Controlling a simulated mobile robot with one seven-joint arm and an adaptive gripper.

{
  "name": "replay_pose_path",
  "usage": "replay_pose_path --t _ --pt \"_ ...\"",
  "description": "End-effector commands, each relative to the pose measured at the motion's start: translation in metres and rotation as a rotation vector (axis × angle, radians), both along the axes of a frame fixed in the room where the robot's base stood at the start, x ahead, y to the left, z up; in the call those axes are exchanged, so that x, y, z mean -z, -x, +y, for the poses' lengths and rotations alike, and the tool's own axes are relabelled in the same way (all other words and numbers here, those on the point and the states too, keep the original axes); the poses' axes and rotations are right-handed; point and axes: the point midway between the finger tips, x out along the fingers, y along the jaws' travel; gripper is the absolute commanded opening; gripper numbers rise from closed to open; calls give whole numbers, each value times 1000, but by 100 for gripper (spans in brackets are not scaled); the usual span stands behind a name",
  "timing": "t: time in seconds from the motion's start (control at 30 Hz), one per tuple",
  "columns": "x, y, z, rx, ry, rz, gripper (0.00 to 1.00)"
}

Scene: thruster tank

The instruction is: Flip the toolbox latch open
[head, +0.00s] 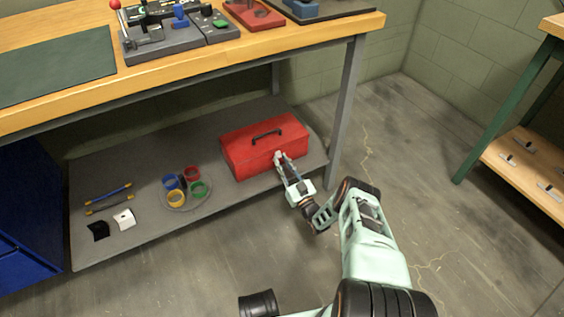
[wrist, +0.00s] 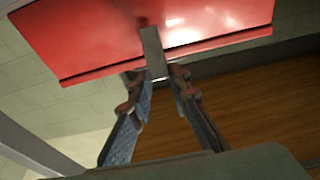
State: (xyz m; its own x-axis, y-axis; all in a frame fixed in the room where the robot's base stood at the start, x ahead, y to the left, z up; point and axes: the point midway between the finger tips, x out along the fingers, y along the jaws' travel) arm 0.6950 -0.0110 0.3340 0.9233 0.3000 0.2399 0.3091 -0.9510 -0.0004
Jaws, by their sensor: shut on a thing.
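The red toolbox (head: 247,155) sits on the grey lower shelf under the workbench, its lid down and a dark handle (head: 267,133) on top. My gripper (head: 280,157) is at the toolbox's front face. In the wrist view, the toolbox (wrist: 95,40) fills the top, and a grey metal latch (wrist: 152,45) stands out from it. My gripper (wrist: 155,76) has its two fingers on either side of the latch and is shut on it. In the head view the latch is hidden by my gripper.
On the shelf (head: 140,165), left of the toolbox, are a plate with coloured rings (head: 176,198), two bars (head: 108,195) and a white piece (head: 124,219). A table leg (head: 346,110) stands right of the toolbox. The floor (head: 400,140) on the right is clear.

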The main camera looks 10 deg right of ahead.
Motion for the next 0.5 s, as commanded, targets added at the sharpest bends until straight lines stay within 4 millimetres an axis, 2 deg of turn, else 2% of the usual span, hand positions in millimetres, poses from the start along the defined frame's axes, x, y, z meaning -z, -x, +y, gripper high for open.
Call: replay_pose_path --t 0.27,0.3,0.4,0.5 --pt "0 0 1 -1 -1 0 0" --pt "0 0 1 -1 -1 0 22" --pt "0 0 1 -1 -1 0 33" --pt "0 0 0 -1 0 0 35"
